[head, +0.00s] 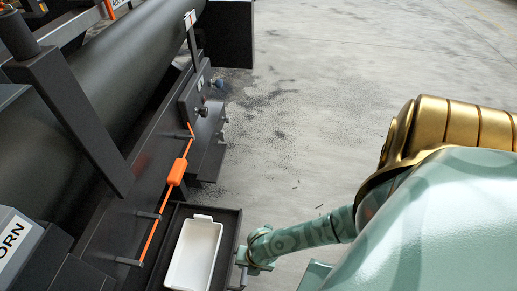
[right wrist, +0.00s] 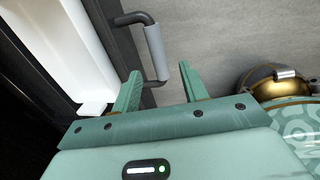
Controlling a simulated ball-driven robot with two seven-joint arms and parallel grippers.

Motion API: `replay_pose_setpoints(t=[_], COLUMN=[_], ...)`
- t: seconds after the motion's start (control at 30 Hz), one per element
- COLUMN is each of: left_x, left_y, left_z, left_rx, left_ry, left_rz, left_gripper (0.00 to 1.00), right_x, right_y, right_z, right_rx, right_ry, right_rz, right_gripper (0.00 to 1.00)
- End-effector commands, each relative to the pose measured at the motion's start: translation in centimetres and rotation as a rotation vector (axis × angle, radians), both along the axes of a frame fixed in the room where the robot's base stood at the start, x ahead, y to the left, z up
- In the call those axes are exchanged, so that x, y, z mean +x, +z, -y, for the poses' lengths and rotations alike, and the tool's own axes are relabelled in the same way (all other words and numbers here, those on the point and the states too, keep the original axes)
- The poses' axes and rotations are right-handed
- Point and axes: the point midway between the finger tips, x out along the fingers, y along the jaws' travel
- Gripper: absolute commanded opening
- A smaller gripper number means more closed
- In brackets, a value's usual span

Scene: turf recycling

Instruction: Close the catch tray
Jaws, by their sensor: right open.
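The catch tray (head: 233,224) is a dark, shallow drawer standing out from the machine's side at the bottom of the head view. A white bin (head: 194,254) sits inside it; the bin's white wall also shows at the left of the right wrist view (right wrist: 52,45). The tray's handle (right wrist: 155,52), a grey grip on a black bracket, is on its outer face. My right gripper (head: 250,262) is beside that face. In the right wrist view its open fingers (right wrist: 159,76) point at the handle, whose near end appears between the fingertips; contact is unclear. My left gripper is not in view.
The dark machine (head: 120,70) with its large cylinder fills the left. An orange pull cord (head: 164,208) with an orange block (head: 177,172) runs along its side above the tray. Knobs (head: 202,111) stick out farther along. The concrete floor (head: 320,90) on the right is open.

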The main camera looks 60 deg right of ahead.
Motion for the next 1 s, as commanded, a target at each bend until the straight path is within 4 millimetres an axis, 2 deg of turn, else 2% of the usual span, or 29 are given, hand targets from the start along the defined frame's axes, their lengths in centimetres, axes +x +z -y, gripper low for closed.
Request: replay_pose_setpoints(t=[0.03,0.17,0.83,1.0], left_x=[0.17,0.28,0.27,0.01], left_y=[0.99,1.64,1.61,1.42], left_z=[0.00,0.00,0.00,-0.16], left_rx=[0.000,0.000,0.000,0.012], left_ry=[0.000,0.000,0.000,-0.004], left_rz=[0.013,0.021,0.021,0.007], left_gripper=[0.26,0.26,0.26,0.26], right_x=[0.05,-0.26,-0.38,-0.43], right_y=[1.09,1.78,1.75,1.79], right_z=[0.03,0.08,0.09,0.44], right_rx=[0.000,0.001,0.001,0.000], right_ry=[0.000,-0.001,-0.004,-0.124], right_rz=[0.005,0.002,-0.002,-0.014], right_gripper=[0.44,0.44,0.44,0.44])
